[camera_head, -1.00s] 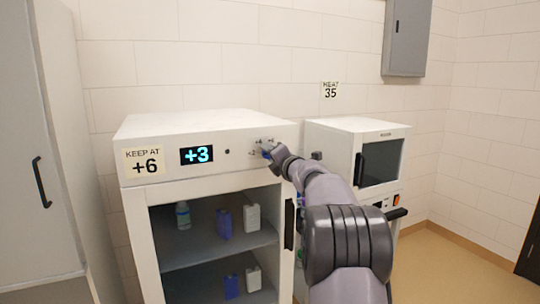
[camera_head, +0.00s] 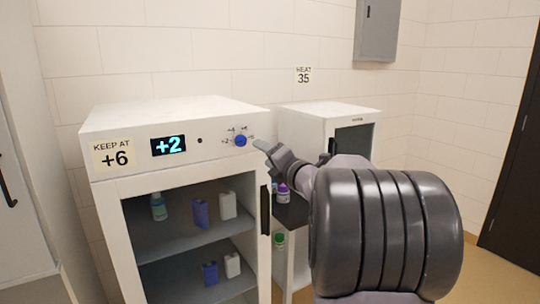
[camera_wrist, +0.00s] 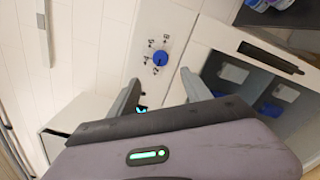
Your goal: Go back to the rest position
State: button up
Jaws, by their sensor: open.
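My gripper (camera_head: 264,148) is in front of the white fridge's upper right corner, apart from the blue knob (camera_head: 240,141). In the wrist view my gripper (camera_wrist: 160,88) is open, with nothing between its fingers. The blue knob (camera_wrist: 159,58) shows beyond the fingertips, with small marks around it. The display (camera_head: 168,145) on the white fridge (camera_head: 180,115) reads +2. A label (camera_head: 114,154) beside it says KEEP AT +6. The display is mostly hidden behind my gripper in the wrist view.
A second white cabinet (camera_head: 300,125) stands to the right, partly behind my arm, under a 35 label (camera_head: 303,75). A purple-capped bottle (camera_head: 283,194) and a green-capped bottle (camera_head: 279,240) stand near my arm. Bottles sit on the fridge shelves (camera_head: 190,235).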

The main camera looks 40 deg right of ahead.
jog(key=shift+v, duration=1.2)
jog(key=s+a+f+m+g+h, duration=0.1)
jog(key=s+a+m+g, duration=0.1)
jog(key=a+m, duration=0.6)
jog(key=s+a+f+m+g+h, duration=0.1)
jog(key=s+a+m+g, duration=0.15)
jog(key=a+m, duration=0.5)
jog(key=s+a+f+m+g+y, duration=0.3)
jog(key=s+a+f, duration=0.4)
jog(key=s+a, duration=0.3)
jog(key=s+a+f+m+g+y, duration=0.4)
jog(key=s+a+f+m, duration=0.3)
jog(key=a, duration=0.9)
jog(key=s+f+y, duration=0.1)
jog(key=s, duration=0.2)
jog(key=shift+s, duration=0.4)
jog(key=shift+a+f, duration=0.1)
